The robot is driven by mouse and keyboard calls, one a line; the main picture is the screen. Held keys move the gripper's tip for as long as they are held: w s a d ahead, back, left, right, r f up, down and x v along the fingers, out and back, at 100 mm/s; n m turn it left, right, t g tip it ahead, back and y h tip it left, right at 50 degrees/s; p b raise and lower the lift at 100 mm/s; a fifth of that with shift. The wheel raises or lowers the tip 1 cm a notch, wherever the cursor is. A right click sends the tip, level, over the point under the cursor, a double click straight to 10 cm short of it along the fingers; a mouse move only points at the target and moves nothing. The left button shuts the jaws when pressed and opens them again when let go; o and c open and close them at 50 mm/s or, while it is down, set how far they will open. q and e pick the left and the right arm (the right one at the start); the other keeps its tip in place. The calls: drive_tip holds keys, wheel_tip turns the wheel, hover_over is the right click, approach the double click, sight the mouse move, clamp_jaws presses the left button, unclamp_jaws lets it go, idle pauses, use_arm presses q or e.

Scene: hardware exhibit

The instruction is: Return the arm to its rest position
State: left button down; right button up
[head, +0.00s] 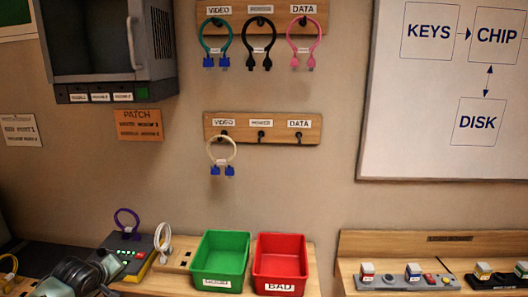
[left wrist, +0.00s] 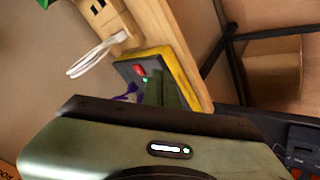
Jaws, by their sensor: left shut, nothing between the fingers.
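My left gripper (head: 112,266) is low at the left of the head view, in front of the dark tester box. It is shut and empty. In the left wrist view its greenish housing fills the lower part. The tester box (head: 130,252) has lit green lamps and a yellow edge; it also shows in the left wrist view (left wrist: 134,68). A purple cable (head: 127,221) stands at its back. A white cable (head: 163,240) stands beside it at a wooden block. My right gripper is not in view.
A green bin (head: 219,237) and a red bin (head: 281,240) marked BAD stand on the bench right of the tester. A cream cable (head: 221,153) hangs on the lower wall rack (head: 262,124). Teal, black and pink cables hang above. A second bench (head: 420,240) is at right.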

use_arm(q)
drive_tip(key=s+d+f+m+g+b, duration=0.1)
drive_tip(key=s+d+f+m, duration=0.1)
drive_tip(key=s+f, duration=0.8)
drive_tip(key=s+d+f+m+g+b, duration=0.2)
drive_tip(key=s+f, duration=0.1)
drive_tip(key=f, duration=1.3)
drive_tip(key=s+d+f+m+g+b, duration=0.1)
drive_tip(key=s+d+f+m, duration=0.1)
drive_tip(key=s+f, duration=0.8)
drive_tip(key=s+d+f+m+g, duration=0.1)
drive_tip(key=s+d+f+m, duration=0.1)
drive_tip(key=s+d+f, duration=0.2)
drive_tip(key=s+d+f+m+g+b, duration=0.1)
drive_tip(key=s+d+f, duration=0.3)
drive_tip(key=s+f, duration=0.6)
drive_tip(key=s+d+f+m+g+h+b, duration=0.1)
drive_tip(key=s+d+f, duration=0.4)
drive_tip(key=s, duration=1.7)
wheel_tip(320, 180, down, 3)
drive_tip(key=m+g, duration=0.1)
drive_tip(key=m, duration=0.1)
drive_tip(key=shift+m, duration=0.3)
